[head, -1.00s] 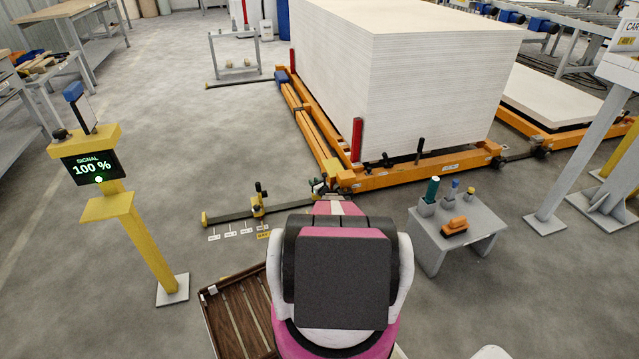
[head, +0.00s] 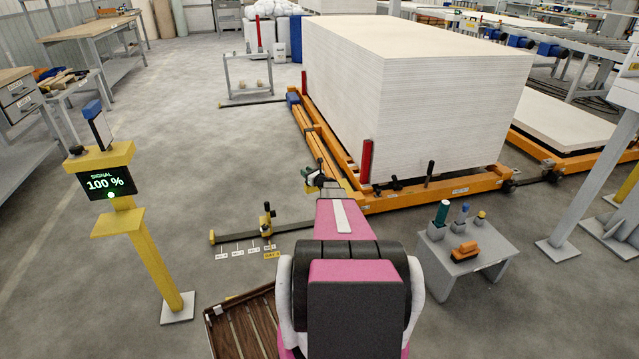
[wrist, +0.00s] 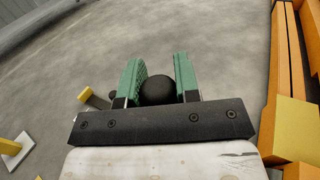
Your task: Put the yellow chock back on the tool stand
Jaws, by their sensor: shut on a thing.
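My gripper (head: 315,180) is in the middle of the head view, just left of the orange frame's near corner. In the wrist view, my gripper's green fingers (wrist: 160,85) are shut on a black round knob (wrist: 158,91). The tool stand (head: 440,262) is a small grey table at the right, apart from my gripper.
The orange frame (head: 440,200) carries a tall white board stack (head: 440,110). A yellow stop with a black knob (head: 266,220) stands on a floor rail (head: 232,236). A yellow signal post (head: 145,250) is at left. A slatted wooden crate (head: 238,325) is near me.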

